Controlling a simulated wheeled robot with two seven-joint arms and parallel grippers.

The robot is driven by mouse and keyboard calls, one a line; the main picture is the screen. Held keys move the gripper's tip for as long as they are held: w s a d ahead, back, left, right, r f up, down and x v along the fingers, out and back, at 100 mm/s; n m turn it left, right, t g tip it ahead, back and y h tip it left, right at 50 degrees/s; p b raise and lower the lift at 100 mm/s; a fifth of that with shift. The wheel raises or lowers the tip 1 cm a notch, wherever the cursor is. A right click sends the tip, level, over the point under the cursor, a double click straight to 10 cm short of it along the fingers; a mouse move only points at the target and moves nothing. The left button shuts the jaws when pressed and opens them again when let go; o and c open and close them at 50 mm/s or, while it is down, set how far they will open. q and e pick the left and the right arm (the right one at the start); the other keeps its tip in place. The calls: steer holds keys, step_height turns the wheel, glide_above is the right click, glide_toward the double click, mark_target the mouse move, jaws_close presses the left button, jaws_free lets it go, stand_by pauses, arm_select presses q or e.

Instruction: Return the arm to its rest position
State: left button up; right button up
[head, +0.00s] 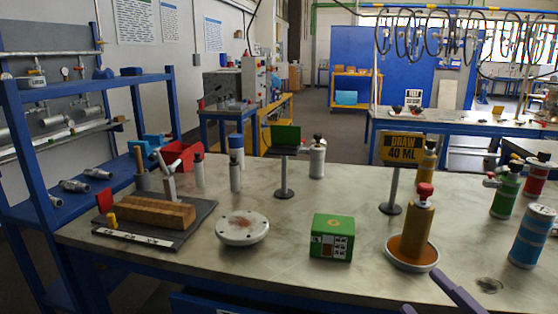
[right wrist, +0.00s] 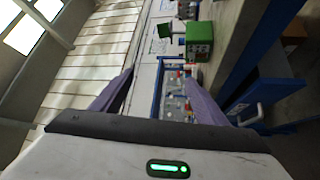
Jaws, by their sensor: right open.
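My right gripper (head: 420,290) shows at the bottom right of the head view as two purple fingers, spread apart and empty. In the right wrist view its fingers (right wrist: 159,77) are also apart with nothing between them. It is at the near edge of the workbench (head: 290,190), in front of an amber vessel with a red cap (head: 417,228) that stands in a shallow round dish (head: 395,259). The gripper touches no object that I can see. My left gripper is not in view.
A green box (head: 332,238) and a round white flange (head: 242,227) stand left of the dish. A DRAW 40 ML sign (head: 402,148) stands behind it. A blue vessel (head: 532,236) and a green one (head: 506,192) stand at right. A blue shelf (head: 90,140) is at left.

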steer(key=s+a+f+m+g+h+p, duration=0.1)
steer(key=s+f+m+g+h, duration=0.15)
steer(key=f+m, duration=0.55)
steer(key=s+a+f+m+g+h+p, duration=0.15)
steer(key=s+f+m+h, duration=0.35)
steer(key=f, duration=0.5)
steer(key=s+a+f+m+g+y+p, duration=0.1)
steer(key=s+a+f+m+g, duration=0.4)
steer(key=s+f, duration=0.4)
steer(key=shift+a+f+g+y, duration=0.3)
steer(key=shift+a+f+y, duration=0.05)
steer(key=shift+a, duration=0.5)
